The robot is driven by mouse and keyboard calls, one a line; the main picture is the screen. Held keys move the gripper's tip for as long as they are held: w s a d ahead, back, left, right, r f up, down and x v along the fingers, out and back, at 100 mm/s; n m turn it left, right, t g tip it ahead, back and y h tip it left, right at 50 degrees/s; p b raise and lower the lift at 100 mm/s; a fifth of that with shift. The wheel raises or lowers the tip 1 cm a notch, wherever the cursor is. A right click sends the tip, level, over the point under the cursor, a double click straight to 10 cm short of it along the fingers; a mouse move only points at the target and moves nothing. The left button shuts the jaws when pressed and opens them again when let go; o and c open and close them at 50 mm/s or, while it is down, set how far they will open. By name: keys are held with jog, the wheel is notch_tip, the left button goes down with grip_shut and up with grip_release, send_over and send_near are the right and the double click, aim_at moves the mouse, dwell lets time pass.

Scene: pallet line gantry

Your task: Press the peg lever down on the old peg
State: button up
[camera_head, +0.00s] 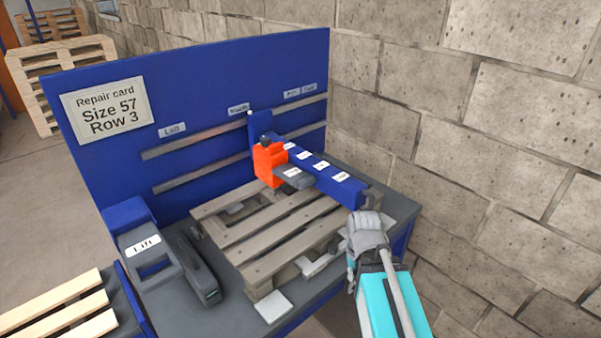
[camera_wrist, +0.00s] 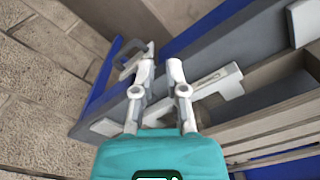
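The old pallet (camera_head: 260,240) lies on the grey bench under a blue gantry beam (camera_head: 335,184). An orange block (camera_head: 269,165) with a black knob on top sits at the beam's far end. A dark grey lever-like piece (camera_head: 293,178) sticks out beside it, bearing a white label. I cannot make out the old peg. My gripper (camera_head: 366,222), grey fingers on a teal body, is at the bench's right front, near the beam's near end and apart from the orange block. In the wrist view my gripper (camera_wrist: 161,62) has a narrow gap between its fingertips and nothing visible held.
A blue back panel (camera_head: 210,85) carries a repair card (camera_head: 105,108) reading Size 57, Row 3. A block wall (camera_head: 500,180) is close on the right.

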jog(key=shift+w+a+r, duration=0.1)
jog(key=shift+w+r, duration=0.25)
jog(key=shift+r, duration=0.1)
grip_shut()
notch_tip(320, 180, up, 29)
jog(key=n+p, duration=2.5)
jog(key=p, duration=0.5)
send_over(307, 180)
jog(key=w+a, duration=0.1)
jog(key=shift+w+n+g+h, duration=0.1)
jog(key=shift+n+g+h, duration=0.2)
jog(key=shift+f+b, duration=0.2)
jog(key=shift+b, duration=0.25)
jog(key=f+b, duration=1.3)
jog(key=shift+s+d+f+b, duration=0.3)
jog(key=shift+s+d, duration=0.05)
jog(key=shift+s, duration=0.05)
jog(key=shift+d, duration=0.1)
